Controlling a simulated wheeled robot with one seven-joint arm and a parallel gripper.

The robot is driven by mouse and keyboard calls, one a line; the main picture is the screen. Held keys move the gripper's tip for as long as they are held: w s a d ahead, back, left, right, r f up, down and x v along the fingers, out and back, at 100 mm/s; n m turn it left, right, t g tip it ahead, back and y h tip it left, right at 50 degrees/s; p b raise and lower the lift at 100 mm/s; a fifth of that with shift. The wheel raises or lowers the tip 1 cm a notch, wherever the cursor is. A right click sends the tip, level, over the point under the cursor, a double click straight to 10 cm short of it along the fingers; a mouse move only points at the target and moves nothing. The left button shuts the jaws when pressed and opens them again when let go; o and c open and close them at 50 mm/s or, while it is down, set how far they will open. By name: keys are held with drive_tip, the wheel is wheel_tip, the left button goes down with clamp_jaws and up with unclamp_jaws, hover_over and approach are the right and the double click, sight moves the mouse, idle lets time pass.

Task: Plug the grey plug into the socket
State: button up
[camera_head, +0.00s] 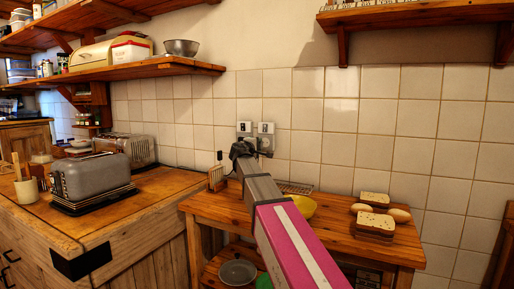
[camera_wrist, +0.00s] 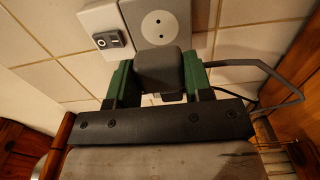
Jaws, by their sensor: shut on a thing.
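The grey plug (camera_wrist: 160,68) is a dark rounded block held between the green fingers of my gripper (camera_wrist: 158,82), which is shut on it. The socket (camera_wrist: 157,23) is a round white face on a grey wall plate, with its two holes uncovered. The plug shows just below those holes and overlaps the lower plate in the wrist view; the gap to the wall cannot be told. In the head view, my gripper (camera_head: 241,151) is in front of the tiled wall, just left of and below the socket plate (camera_head: 266,129). The plug is hard to make out there.
A switch plate (camera_wrist: 110,38) adjoins the socket on the left. A dark cable (camera_wrist: 270,103) and a wire rack (camera_head: 296,187) are to the right. A toaster (camera_head: 91,177) stands left.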

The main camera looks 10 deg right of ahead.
drive_tip(key=shift+x, duration=2.6)
drive_tip(key=shift+w+d, duration=0.3)
drive_tip(key=shift+w, duration=0.15)
drive_tip(key=o, duration=0.9)
drive_tip(key=shift+o, duration=0.2)
drive_tip(key=shift+s, duration=0.1)
approach(265, 142)
drive_tip(key=v, duration=0.3)
drive_tip(key=shift+s+a+f, duration=0.1)
drive_tip(key=shift+s, duration=0.2)
